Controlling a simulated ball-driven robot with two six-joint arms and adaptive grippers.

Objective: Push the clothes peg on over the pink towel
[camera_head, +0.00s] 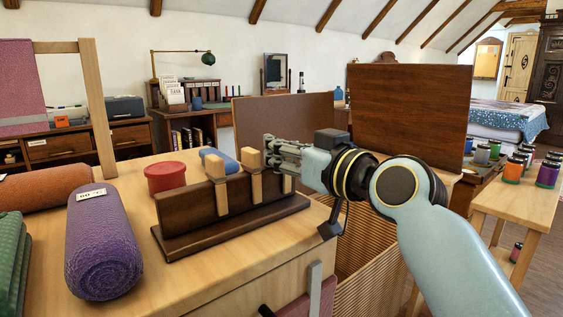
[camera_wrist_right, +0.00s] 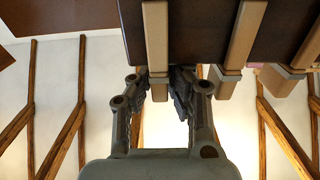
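The pink towel (camera_head: 18,85) hangs over a pale wooden frame (camera_head: 98,110) at the far left. Several pale wooden clothes pegs (camera_head: 218,185) straddle the upright board of a dark rack (camera_head: 185,222) on the worktop. My right gripper (camera_head: 278,155) is at the rack's right end, with its fingers at the rightmost peg. In the right wrist view my right gripper (camera_wrist_right: 162,82) has one finger on each side of a peg (camera_wrist_right: 157,45), very close to it; whether they grip it is unclear. That peg is still on the board. My left gripper is out of view.
A purple roll (camera_head: 100,240), an orange roll (camera_head: 45,187) and a green cloth (camera_head: 10,255) lie at the left. A red round tin (camera_head: 165,177) and a blue object (camera_head: 222,160) are behind the rack. Bare worktop (camera_head: 150,280) lies in front of it.

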